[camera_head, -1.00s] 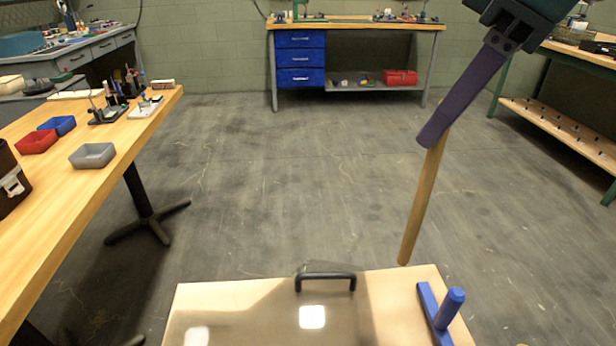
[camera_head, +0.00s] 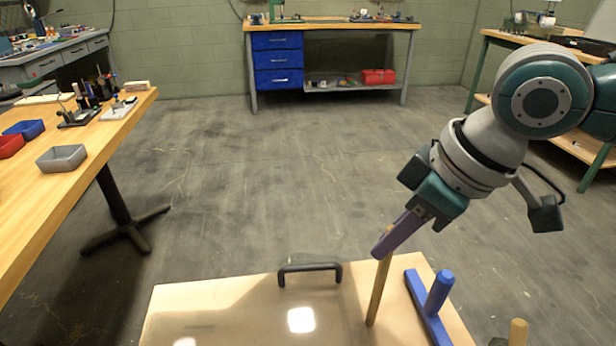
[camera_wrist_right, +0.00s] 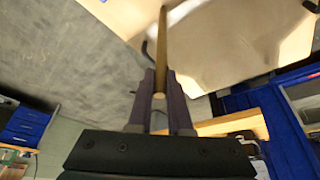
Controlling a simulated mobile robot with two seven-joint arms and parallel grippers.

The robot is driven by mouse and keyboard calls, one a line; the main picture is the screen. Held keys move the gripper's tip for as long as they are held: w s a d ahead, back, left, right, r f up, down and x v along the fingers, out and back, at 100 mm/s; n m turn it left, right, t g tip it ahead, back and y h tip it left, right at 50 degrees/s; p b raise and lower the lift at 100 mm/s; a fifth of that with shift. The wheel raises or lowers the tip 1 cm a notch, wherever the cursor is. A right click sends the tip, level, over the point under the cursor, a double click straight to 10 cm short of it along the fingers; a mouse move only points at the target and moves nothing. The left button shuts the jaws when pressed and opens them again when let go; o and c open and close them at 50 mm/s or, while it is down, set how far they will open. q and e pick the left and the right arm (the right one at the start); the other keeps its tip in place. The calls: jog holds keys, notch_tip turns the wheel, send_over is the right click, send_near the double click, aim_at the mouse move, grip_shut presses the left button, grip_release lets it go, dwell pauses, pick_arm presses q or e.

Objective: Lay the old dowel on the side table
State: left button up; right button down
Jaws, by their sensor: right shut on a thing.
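My right gripper (camera_head: 385,248) comes in from the right and has purple fingers. It is shut on the upper end of the wooden dowel (camera_head: 378,292), which hangs down, slightly tilted, in front of or over the pale board with a black handle; I cannot tell whether its lower end touches. In the right wrist view the dowel (camera_wrist_right: 162,45) runs out from between the fingers (camera_wrist_right: 160,85). A wooden table (camera_head: 75,190) stands at the left; I cannot tell whether it is the side table. My left gripper is not in view.
The pale board (camera_head: 215,300) has a black handle (camera_head: 310,268) and a shiny middle. A blue bracket with a peg (camera_head: 438,292) stands at its right. Another wooden rod end (camera_head: 518,330) shows at the bottom right. A grey tray (camera_head: 62,158) sits on the left table. Open floor lies behind.

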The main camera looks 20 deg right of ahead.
jog(key=shift+f, duration=0.2)
jog(key=c, duration=0.8)
grip_release()
jog(key=shift+c, duration=0.2)
jog(key=p+v, duration=0.3)
jog(key=v, duration=0.9)
jog(key=s+a+f, duration=0.6)
jog(key=a, duration=0.3)
jog(key=s+d+f+m+h, duration=0.2)
jog(key=s+d+m, duration=0.1)
jog(key=s, duration=0.4)
jog(key=shift+s+m, duration=0.25)
jog(key=shift+m, duration=0.45)
jog(key=shift+d, duration=0.1)
